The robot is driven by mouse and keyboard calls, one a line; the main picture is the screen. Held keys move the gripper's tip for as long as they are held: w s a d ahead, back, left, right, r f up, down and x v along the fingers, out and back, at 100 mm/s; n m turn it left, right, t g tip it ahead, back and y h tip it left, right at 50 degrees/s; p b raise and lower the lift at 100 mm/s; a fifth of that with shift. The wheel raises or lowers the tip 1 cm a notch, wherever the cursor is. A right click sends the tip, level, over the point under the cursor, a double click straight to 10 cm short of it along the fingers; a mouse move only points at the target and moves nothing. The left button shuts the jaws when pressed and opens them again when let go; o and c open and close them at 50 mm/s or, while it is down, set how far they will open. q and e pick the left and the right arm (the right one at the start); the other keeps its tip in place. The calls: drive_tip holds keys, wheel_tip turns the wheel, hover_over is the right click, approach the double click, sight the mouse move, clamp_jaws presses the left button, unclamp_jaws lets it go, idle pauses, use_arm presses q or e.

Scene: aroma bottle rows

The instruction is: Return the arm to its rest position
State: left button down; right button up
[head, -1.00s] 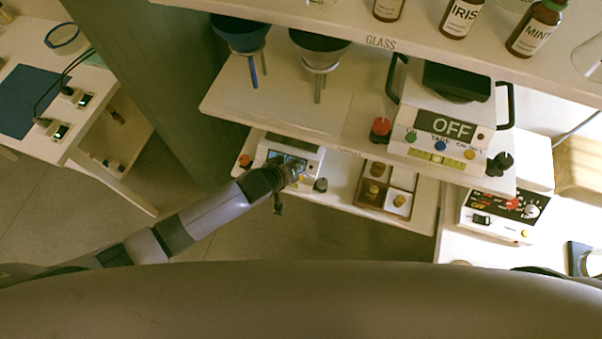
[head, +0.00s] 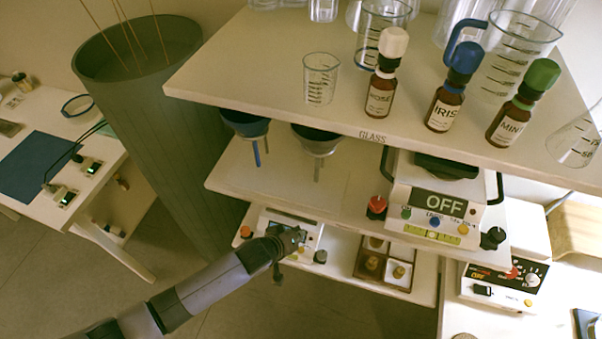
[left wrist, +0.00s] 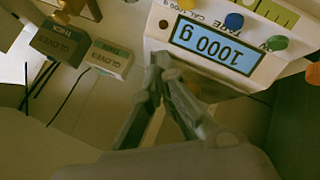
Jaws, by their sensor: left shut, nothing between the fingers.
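My left gripper (head: 297,238) is in front of a small white scale (head: 309,228) on the lowest shelf. In the left wrist view its fingertips (left wrist: 158,62) are together with nothing between them. They are close to the front of the scale (left wrist: 163,22), whose display reads 1000 g upside down. Whether they touch it I cannot tell. My left arm reaches in from the bottom left of the head view. My right gripper is not in view.
Labelled bottles, including IRIS (head: 445,108), and glass beakers (head: 321,78) stand on the top shelf (head: 250,75). A larger scale showing OFF (head: 440,203) is on the middle shelf. A green cylinder (head: 165,130) stands left of the shelves. Open floor (head: 240,312) lies below.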

use_arm(q)
drive_tip(key=shift+s+d+r, duration=0.15)
drive_tip(key=shift+s+r, duration=0.05)
drive_tip(key=shift+s, duration=0.15)
drive_tip(key=s+a+r+m+g+y, duration=0.25)
drive_tip(key=s+a+r, duration=0.35)
drive_tip(key=s+a, duration=0.4)
drive_tip(key=s+a+r+m+g+y, duration=0.1)
drive_tip(key=s+a+r+y, duration=0.2)
drive_tip(key=s+a+r, duration=0.6)
wheel_tip(320, 180, down, 30)
drive_tip(key=s+f+g+b, duration=0.1)
drive_tip(key=s+g+b, duration=0.1)
drive_tip(key=s+b, duration=0.1)
drive_tip(key=s+a+f+b, duration=0.2)
drive_tip(key=s+f, duration=0.6)
drive_tip(key=f, duration=0.2)
drive_tip(key=s+a+f+b, duration=0.1)
drive_tip(key=s+a+f, duration=0.1)
drive_tip(key=s+f, duration=0.7)
drive_tip(key=shift+f+m+g+b, duration=0.35)
drive_tip(key=shift+f+g, duration=0.1)
drive_tip(key=shift+f, duration=0.3)
